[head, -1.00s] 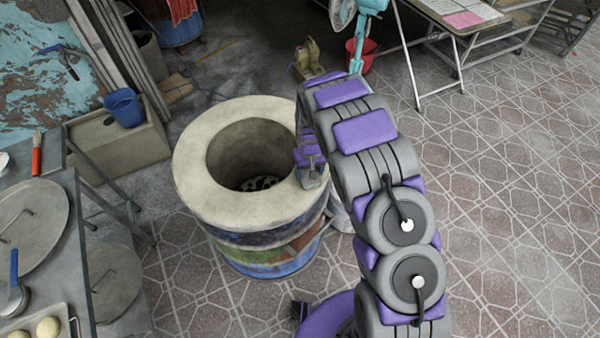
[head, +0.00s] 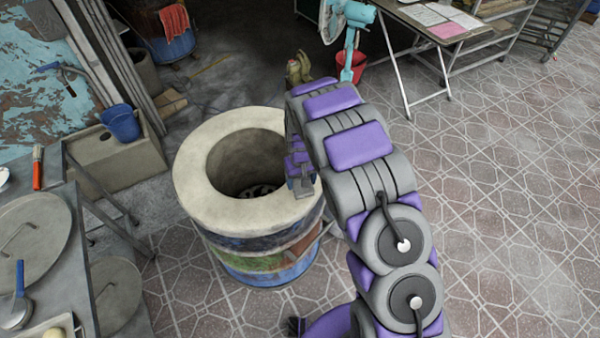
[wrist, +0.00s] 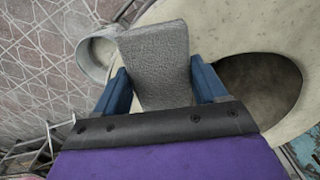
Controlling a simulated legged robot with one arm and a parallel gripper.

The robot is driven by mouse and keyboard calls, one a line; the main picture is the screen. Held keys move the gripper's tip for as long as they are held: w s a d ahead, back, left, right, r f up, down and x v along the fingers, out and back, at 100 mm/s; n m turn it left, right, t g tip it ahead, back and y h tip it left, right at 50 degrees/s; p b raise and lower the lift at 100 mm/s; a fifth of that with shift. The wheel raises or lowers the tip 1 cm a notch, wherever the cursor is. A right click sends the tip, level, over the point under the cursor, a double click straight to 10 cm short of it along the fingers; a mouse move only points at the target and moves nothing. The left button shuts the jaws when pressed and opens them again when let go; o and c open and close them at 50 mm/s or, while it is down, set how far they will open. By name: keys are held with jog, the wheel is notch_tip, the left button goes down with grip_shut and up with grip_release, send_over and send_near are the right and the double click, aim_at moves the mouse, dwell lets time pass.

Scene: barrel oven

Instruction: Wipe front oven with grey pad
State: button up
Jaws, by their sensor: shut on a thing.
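The barrel oven (head: 215,197) stands upright left of my arm, with a broad cream rim around a dark round opening and a painted barrel body below. The rim also shows in the wrist view (wrist: 235,27), with the opening at the right. My gripper (head: 302,183) is at the right side of the rim in the head view. In the wrist view its two blue fingers (wrist: 160,83) are shut on the grey pad (wrist: 158,62), a rough flat block that sticks out ahead of them over part of the rim. I cannot tell whether the pad touches the oven.
A metal table with round lids (head: 35,245) stands at the left. A blue bucket (head: 120,124) sits on a concrete basin behind it. The tiled floor at the right is open.

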jog(key=shift+w+a+r+p, duration=0.1)
jog(key=shift+r+p, duration=0.1)
jog(key=shift+r, duration=0.65)
jog(key=shift+a+r+p, duration=0.1)
jog(key=shift+r+p, duration=0.05)
jog(key=shift+r, duration=0.7)
jog(key=shift+d, duration=0.1)
